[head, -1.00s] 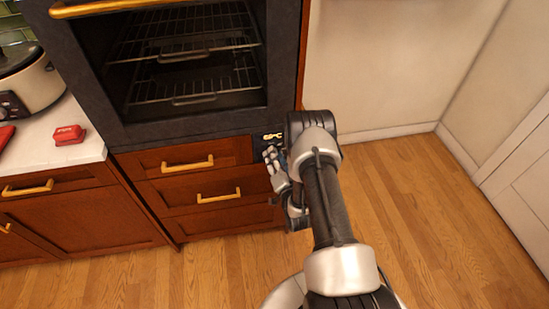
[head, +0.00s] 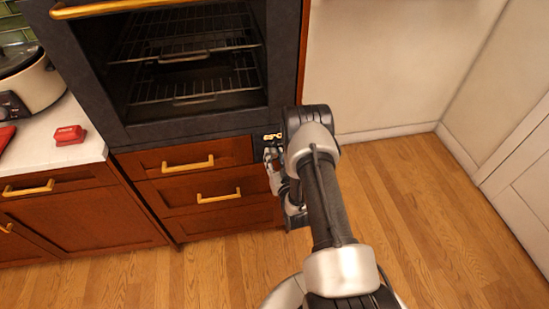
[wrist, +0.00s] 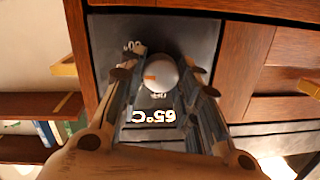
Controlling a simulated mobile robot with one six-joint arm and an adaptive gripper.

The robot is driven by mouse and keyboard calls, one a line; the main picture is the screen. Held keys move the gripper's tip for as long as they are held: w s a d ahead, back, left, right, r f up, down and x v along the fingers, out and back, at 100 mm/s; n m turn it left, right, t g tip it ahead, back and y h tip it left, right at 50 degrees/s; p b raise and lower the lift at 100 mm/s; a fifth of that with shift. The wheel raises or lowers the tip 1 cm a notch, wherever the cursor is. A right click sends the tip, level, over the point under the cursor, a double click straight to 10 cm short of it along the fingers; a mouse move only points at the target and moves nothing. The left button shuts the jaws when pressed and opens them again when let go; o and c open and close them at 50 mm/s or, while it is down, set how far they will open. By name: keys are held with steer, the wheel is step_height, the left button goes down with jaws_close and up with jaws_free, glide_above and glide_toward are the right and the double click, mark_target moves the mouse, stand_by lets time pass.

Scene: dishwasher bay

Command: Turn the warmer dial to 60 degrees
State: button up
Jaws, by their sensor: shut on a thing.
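The warmer dial (wrist: 161,73) is a pale round knob with an orange mark, on a dark panel (wrist: 200,33) in the wrist view. My gripper (wrist: 160,62) has one finger on each side of the dial and is shut on it. A lit display (wrist: 152,116) beside the dial appears upside down in the wrist view and reads 65°C. The display also shows in the head view (head: 272,136), beneath the oven at its right corner. My gripper (head: 271,158) is just below it there and hides the dial.
An oven with wire racks (head: 195,90) stands above wooden drawers with gold handles (head: 219,195). A counter (head: 60,150) at left holds a cooker (head: 35,85) and a red object (head: 69,135). The wooden floor (head: 430,220) at right is clear.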

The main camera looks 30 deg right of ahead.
stand_by(0.3)
steer(key=o, duration=1.1)
steer(key=v, duration=0.7)
steer(key=shift+s+a, duration=0.1)
steer(key=shift+s, duration=0.1)
